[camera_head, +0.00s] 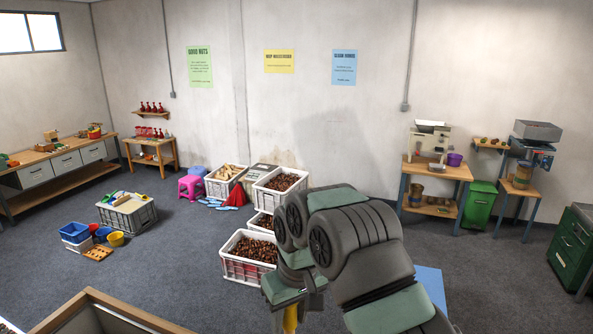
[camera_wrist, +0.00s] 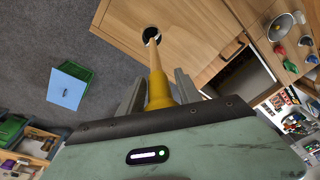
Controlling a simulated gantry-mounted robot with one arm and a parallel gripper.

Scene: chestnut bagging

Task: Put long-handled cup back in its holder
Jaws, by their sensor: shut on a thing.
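My gripper (camera_wrist: 158,88) is shut on the yellow grip (camera_wrist: 159,92) of a long-handled tool, which I take to be the long-handled cup. Its thin wooden shaft (camera_wrist: 154,55) runs away from the fingers towards a dark round opening or ring (camera_wrist: 151,36) at the edge of a wooden surface (camera_wrist: 180,30). I cannot tell whether the shaft's end is inside that ring, touching it or only in front of it. The cup part is not clearly visible. In the head view a bit of the yellow grip (camera_head: 290,318) shows below my arm.
In the wrist view, a metal bowl (camera_wrist: 281,27) and small coloured items stand on the wooden top at right. A blue-topped box (camera_wrist: 68,87) stands on the floor at left.

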